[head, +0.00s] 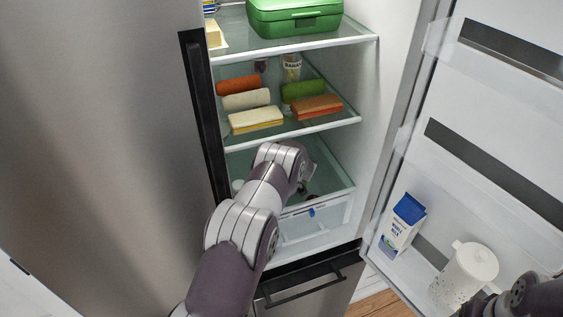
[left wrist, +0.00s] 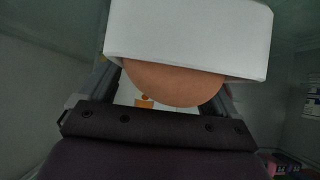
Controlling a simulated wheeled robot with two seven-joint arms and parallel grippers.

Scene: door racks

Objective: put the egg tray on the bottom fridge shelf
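In the left wrist view a white block-like thing (left wrist: 190,35) with a rounded brown, egg-like surface (left wrist: 172,85) below it fills the space right before my left gripper (left wrist: 172,92). It looks like part of the egg tray with an egg. The gripper's dark fingers show on either side, set well apart, and their tips are hidden behind the white part. I cannot tell whether they grip it. The bottom fridge shelf (head: 328,180) shows to the right of the wrist.
A clear drawer (head: 318,224) lies under the bottom shelf. The shelf above holds sandwiches (head: 256,120) and rolls (head: 246,99); a green box (head: 294,17) stands higher. The open door at right holds a milk carton (head: 403,224) and white pitcher (head: 466,272). My right arm shows at the lower right corner.

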